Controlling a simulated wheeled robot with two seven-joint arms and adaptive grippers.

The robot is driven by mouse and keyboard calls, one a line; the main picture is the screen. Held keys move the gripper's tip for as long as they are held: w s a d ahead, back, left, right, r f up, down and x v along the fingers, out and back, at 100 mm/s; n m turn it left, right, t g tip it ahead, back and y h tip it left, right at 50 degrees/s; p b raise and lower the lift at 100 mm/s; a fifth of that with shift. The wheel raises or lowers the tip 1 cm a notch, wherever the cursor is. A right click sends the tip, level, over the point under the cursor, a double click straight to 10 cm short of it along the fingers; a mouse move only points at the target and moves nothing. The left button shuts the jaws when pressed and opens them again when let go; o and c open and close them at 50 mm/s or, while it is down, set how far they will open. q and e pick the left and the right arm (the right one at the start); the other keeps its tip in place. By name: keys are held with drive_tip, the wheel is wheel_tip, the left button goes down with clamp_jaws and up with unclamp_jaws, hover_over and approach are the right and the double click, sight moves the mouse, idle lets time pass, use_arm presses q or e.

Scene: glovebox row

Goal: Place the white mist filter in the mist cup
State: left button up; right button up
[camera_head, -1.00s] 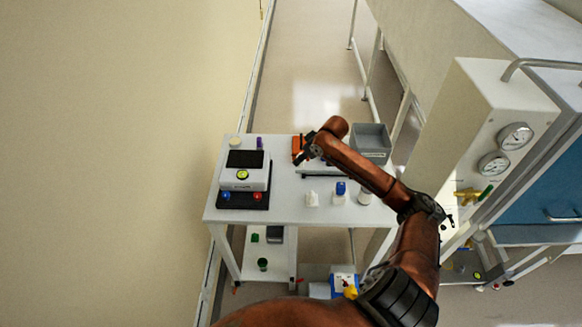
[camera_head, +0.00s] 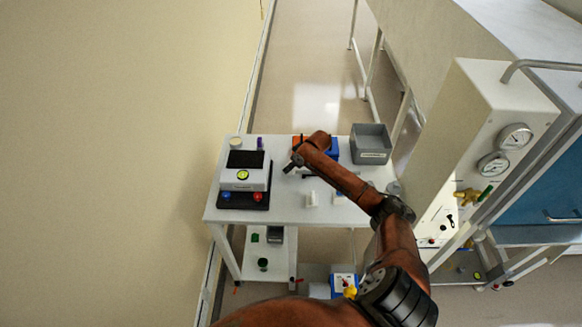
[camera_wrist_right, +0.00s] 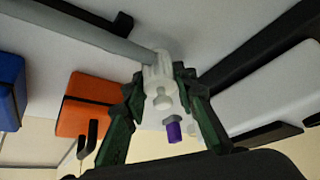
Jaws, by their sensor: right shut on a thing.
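My right gripper (camera_wrist_right: 160,100) is shut on a small white ribbed piece with a rounded knob (camera_wrist_right: 162,85), which looks like the white mist filter. In the head view my right gripper (camera_head: 296,161) is over the middle of the white table (camera_head: 285,212), right of the black-and-white device; the held piece is too small to make out there. I cannot tell which thing is the mist cup. Small white pieces (camera_head: 311,199) stand near the table's front, below my forearm. My left gripper is not in view.
The black-and-white device (camera_head: 243,175) stands at the table's left. A purple-topped item (camera_head: 260,143) and a pale round lid (camera_head: 236,142) are behind it. A grey bin (camera_head: 370,143) and a blue box (camera_head: 331,150) are at the back right. A gauge cabinet (camera_head: 495,150) stands right.

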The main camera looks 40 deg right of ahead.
drive_tip(key=o, duration=0.9)
drive_tip(key=shift+f, duration=0.1)
